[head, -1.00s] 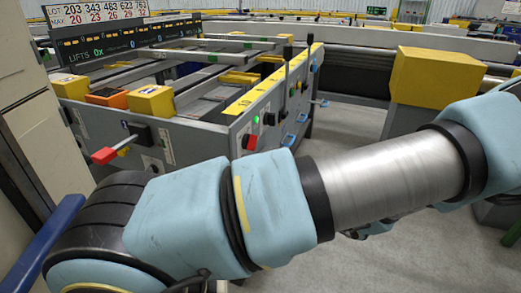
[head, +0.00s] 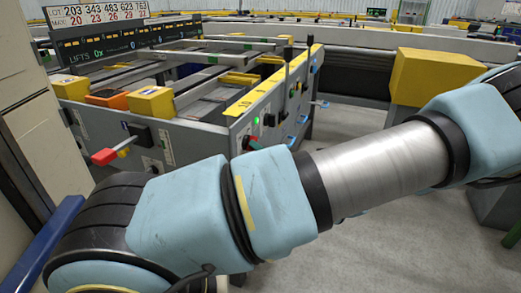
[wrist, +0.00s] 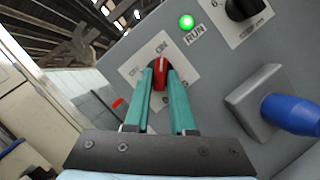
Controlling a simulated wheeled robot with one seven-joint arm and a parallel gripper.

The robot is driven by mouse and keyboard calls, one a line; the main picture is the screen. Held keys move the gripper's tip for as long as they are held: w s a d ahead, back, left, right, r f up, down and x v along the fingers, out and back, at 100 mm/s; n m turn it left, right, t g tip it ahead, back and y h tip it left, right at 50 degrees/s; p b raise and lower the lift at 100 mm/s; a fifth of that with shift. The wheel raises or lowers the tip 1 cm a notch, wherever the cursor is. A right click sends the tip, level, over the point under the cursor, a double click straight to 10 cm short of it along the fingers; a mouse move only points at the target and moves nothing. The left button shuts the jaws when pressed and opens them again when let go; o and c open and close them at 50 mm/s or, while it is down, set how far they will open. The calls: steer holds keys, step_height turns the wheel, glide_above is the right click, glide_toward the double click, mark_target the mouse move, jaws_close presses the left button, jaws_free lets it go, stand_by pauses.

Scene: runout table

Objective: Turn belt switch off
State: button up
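The belt switch (wrist: 160,74) is a red rotary knob on a white plate (wrist: 130,68) on the grey panel in the wrist view. In the head view only a bit of the red switch (head: 252,141) shows on the side of the grey machine, just above my arm, which hides most of my gripper.
A lit green RUN lamp (wrist: 187,22) and a black knob (wrist: 241,8) sit above the switch. A blue-handled control (wrist: 290,114) juts out at right. In the head view, a red-tipped lever (head: 105,156) sticks out at left and a yellow box (head: 437,78) stands at right.

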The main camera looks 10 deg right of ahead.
jaws_close()
steer(key=shift+n, duration=0.3)
steer(key=shift+w+d+n+g+y+p, duration=0.2)
steer(key=shift+n+g+y, duration=1.15)
steer(key=shift+n, duration=2.75)
steer(key=shift+w+d+n+g+y+p, duration=0.1)
steer(key=shift+w+n+g+y+p, duration=0.35)
steer(key=shift+n+g, duration=2.7)
steer(key=shift+d+n+g+y+p, duration=0.1)
steer(key=shift+n+g+y+p, duration=0.6)
steer(key=shift+n, duration=4.35)
steer(key=shift+y, duration=0.4)
steer(key=shift+o, duration=2.3)
jaws_free()
